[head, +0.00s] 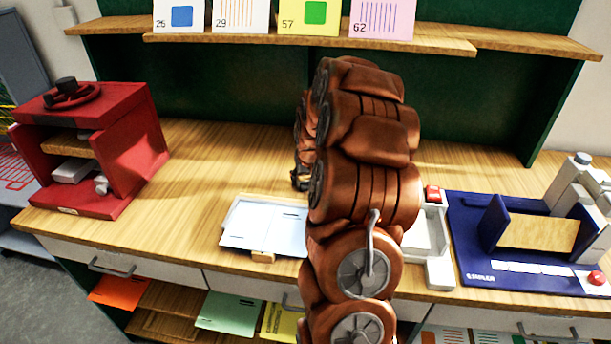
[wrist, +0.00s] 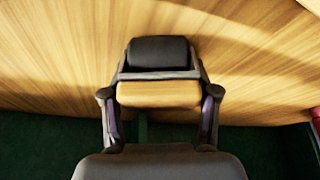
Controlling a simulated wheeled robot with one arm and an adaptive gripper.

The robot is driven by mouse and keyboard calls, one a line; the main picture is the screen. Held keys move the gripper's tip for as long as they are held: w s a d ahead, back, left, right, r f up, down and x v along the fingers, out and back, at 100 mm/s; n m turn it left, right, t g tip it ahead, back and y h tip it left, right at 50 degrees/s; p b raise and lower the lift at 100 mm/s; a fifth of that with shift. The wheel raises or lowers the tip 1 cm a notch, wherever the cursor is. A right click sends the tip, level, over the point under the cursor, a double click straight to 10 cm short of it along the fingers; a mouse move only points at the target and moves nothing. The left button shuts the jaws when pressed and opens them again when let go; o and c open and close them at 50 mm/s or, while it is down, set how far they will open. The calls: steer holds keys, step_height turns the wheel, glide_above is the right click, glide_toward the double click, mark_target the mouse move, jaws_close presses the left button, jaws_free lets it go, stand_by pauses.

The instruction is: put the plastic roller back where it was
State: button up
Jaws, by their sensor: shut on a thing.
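In the wrist view, my gripper (wrist: 160,98) is shut on the plastic roller (wrist: 157,53). The roller has a dark rounded cylinder, a grey frame and a wood-coloured block between the two fingers. The cylinder points away from the palm, over the wooden tabletop (wrist: 60,50); I cannot tell whether it touches the table. In the head view, my brown arm covers most of the gripper; only a dark bit of it (head: 298,178) shows at the arm's left side, near the back of the table.
A red open cabinet (head: 140,130) stands at the left. A white-blue tray (head: 245,228) lies left of my arm. A white device (head: 437,240) and a blue board (head: 475,270) are at the right. A shelf (head: 300,38) with numbered cards runs above.

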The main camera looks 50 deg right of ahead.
steer(key=shift+f+b, duration=0.25)
steer(key=shift+b, duration=0.05)
steer(key=o, duration=1.1)
steer(key=shift+r, duration=0.45)
steer(key=b+v, duration=0.2)
steer(key=v, duration=0.9)
steer(key=shift+s+a+r, duration=0.1)
steer(key=shift+a+r, duration=0.1)
steer(key=shift+r, duration=0.15)
